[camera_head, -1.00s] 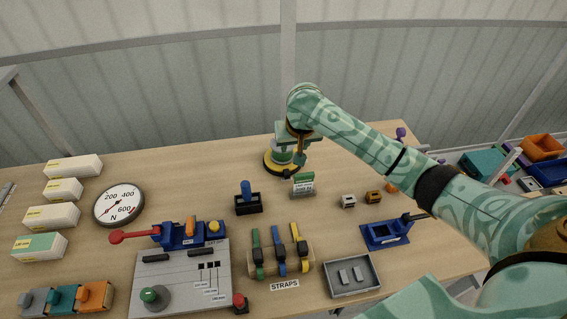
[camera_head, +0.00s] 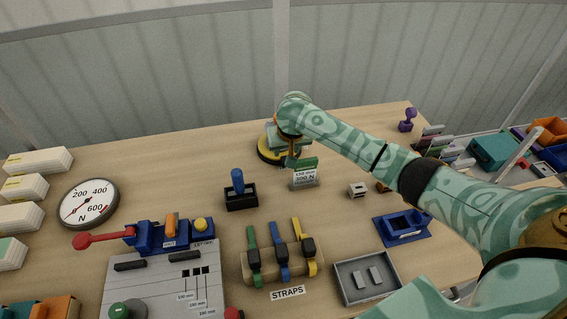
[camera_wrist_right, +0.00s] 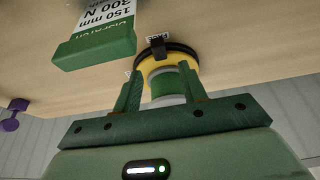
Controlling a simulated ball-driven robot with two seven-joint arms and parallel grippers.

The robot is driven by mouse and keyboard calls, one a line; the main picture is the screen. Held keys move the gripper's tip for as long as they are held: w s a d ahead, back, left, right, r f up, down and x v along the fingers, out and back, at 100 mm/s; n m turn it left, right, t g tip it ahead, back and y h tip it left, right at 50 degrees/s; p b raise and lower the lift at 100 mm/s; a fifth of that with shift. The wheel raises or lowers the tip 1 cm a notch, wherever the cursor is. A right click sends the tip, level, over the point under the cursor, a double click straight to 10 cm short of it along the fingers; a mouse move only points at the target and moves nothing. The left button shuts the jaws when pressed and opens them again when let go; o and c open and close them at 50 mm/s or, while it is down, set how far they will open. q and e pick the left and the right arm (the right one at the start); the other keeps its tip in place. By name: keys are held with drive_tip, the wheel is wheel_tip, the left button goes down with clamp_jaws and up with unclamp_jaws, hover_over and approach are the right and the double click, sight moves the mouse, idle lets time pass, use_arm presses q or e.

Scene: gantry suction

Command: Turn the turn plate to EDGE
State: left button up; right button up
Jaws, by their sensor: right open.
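The turn plate (camera_head: 268,156) is a round yellow disc with a black rim at the back of the table. In the right wrist view the turn plate (camera_wrist_right: 151,72) carries a green and white cylinder (camera_wrist_right: 166,82) and a black block (camera_wrist_right: 158,46) at its far rim. My left gripper is not in view.
A green and grey card stand (camera_head: 304,175) reading 150 mm, 300 N is close to the right of the plate. A blue-handled joystick (camera_head: 239,190), a strap rack (camera_head: 282,263), a dial (camera_head: 88,203) and a grey tray (camera_head: 366,277) stand nearer. Bare table lies left of the plate.

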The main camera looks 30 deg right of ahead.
sight(285, 157)
drive_tip(key=b+x, duration=0.3)
drive_tip(key=x, duration=0.3)
drive_tip(key=shift+w+f, duration=0.15)
drive_tip(key=shift+f, duration=0.05)
clamp_jaws()
drive_tip(key=shift+r, duration=0.1)
